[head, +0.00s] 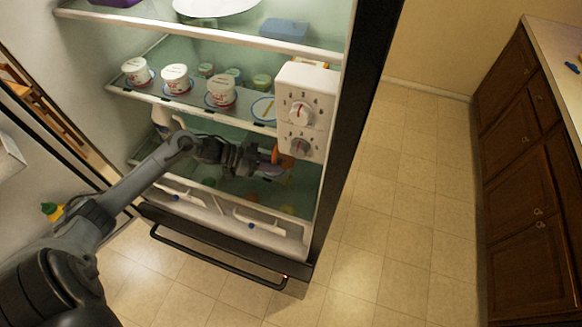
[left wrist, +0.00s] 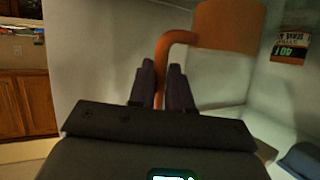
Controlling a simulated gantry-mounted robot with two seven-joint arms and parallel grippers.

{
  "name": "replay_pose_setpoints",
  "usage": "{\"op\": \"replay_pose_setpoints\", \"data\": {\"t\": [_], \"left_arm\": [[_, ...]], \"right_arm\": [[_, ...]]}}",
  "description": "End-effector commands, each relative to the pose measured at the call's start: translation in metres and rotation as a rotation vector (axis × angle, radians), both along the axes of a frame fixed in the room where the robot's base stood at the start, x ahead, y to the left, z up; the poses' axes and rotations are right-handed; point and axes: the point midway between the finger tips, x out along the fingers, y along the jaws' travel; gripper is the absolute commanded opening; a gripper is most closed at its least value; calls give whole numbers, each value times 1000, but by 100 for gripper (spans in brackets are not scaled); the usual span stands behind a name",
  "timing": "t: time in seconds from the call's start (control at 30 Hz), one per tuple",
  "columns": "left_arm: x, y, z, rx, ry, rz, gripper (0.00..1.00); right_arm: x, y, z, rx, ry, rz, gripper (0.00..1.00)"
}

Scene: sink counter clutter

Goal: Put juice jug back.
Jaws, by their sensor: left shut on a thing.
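The orange juice jug (left wrist: 232,28) shows at the top of the left wrist view, with its orange handle reaching left and down between my fingers. My left gripper (left wrist: 162,80) is shut on that handle. In the head view my left gripper (head: 258,157) is inside the open fridge, below the shelf of cups. Only a small orange part of the jug (head: 281,157) shows there, beside the gripper and under the control box. The rest of it is hidden by the gripper and the box. My right gripper is not in view.
White and red cups (head: 176,79) stand on the middle shelf (head: 240,113), close above my left arm. A white box with dials (head: 305,112) hangs at the fridge's right side. A white container (head: 165,121) stands left of my gripper. Drawers (head: 260,228) lie below.

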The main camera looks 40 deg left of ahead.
Motion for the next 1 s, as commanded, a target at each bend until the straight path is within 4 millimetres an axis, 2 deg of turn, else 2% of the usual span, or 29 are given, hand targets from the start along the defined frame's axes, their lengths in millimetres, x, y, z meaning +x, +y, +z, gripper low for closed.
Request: {"op": "replay_pose_setpoints", "data": {"t": [0.03, 0.2, 0.57, 0.8, 1.0], "left_arm": [[9, -8, 6, -3, -9, 0, 0], [26, -26, 4, -2, -5, 0, 0], [41, -41, 2, -1, -4, 0, 0], [40, -39, -27, -1, -2, 2, 0], [40, -40, -34, 0, -4, 0, 0]], "right_arm": [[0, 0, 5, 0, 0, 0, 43], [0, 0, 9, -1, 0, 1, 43], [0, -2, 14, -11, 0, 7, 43], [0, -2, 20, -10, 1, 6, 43], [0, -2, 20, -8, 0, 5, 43]]}}
